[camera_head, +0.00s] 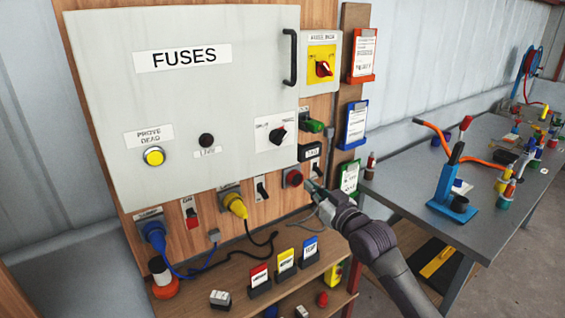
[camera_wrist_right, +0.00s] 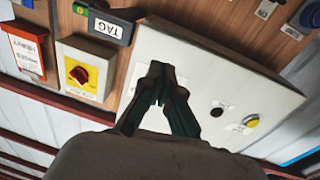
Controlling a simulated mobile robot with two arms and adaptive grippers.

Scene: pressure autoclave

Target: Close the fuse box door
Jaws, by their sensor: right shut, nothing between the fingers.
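The fuse box door (camera_head: 225,100) is a large pale grey panel labelled FUSES, with a black vertical handle (camera_head: 291,58) near its right edge. It covers the front of the box and looks roughly parallel to the wooden board; I cannot tell whether a small gap remains at its edge. My right gripper (camera_head: 312,187) is below and right of the door's lower right corner, near a red round button (camera_head: 293,178). In the right wrist view the gripper (camera_wrist_right: 160,72) is shut and empty, its fingertips in front of the pale door (camera_wrist_right: 215,75); contact is unclear. My left gripper is out of view.
A yellow isolator with a red knob (camera_head: 323,68) is right of the door. Blue (camera_head: 153,231) and yellow (camera_head: 234,201) plugs sit below it. A shelf (camera_head: 225,290) holds small tagged stands. A grey workbench (camera_head: 410,165) with tools stands at right.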

